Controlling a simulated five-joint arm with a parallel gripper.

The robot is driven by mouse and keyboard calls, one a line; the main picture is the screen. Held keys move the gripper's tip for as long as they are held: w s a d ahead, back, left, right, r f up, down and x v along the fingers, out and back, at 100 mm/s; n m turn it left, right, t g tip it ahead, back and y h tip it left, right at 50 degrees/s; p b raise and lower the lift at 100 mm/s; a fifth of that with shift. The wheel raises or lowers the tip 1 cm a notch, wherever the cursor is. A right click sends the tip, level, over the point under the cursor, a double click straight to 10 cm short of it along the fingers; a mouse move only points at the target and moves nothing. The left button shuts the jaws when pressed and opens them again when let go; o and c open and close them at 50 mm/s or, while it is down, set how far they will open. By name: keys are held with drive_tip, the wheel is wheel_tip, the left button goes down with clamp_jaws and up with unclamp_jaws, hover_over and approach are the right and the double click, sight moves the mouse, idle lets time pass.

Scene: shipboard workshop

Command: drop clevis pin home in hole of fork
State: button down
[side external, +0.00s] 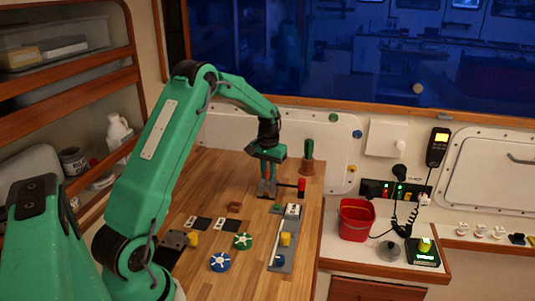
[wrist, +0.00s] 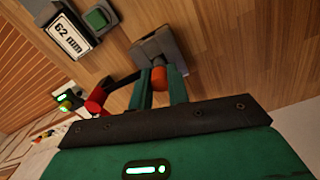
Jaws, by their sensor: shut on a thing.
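My gripper (side external: 268,172) points down over the grey fork (side external: 267,190) on the wooden bench. In the wrist view its two green fingers (wrist: 160,85) are shut on an orange-red piece, which I take as the clevis pin (wrist: 159,77). The fork (wrist: 158,46) also shows there, just beyond the fingertips. The pin's lower part is hidden, so I cannot tell whether it is in the hole or above it. A black bar with a red end (side external: 301,186) sticks out beside the fork.
A unit reading "62 mm" (wrist: 69,37) with a green button (wrist: 97,18) stands near the fork. A green-handled tool (side external: 307,157) stands behind. A red bucket (side external: 356,220) is right.

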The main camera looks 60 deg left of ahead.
drive_tip(key=shift+f, duration=0.9)
drive_tip(key=c, duration=1.3)
unclamp_jaws()
drive_tip(key=shift+o, duration=0.2)
drive_tip(key=shift+w+d, duration=0.1)
drive_tip(key=shift+d, duration=0.05)
drive_tip(key=shift+r, duration=0.1)
drive_tip(key=shift+r, duration=0.5)
drive_tip(key=shift+a+r, duration=0.15)
drive_tip(key=shift+r, duration=1.55)
drive_tip(key=shift+a+r, duration=0.1)
drive_tip(key=shift+r, duration=1.55)
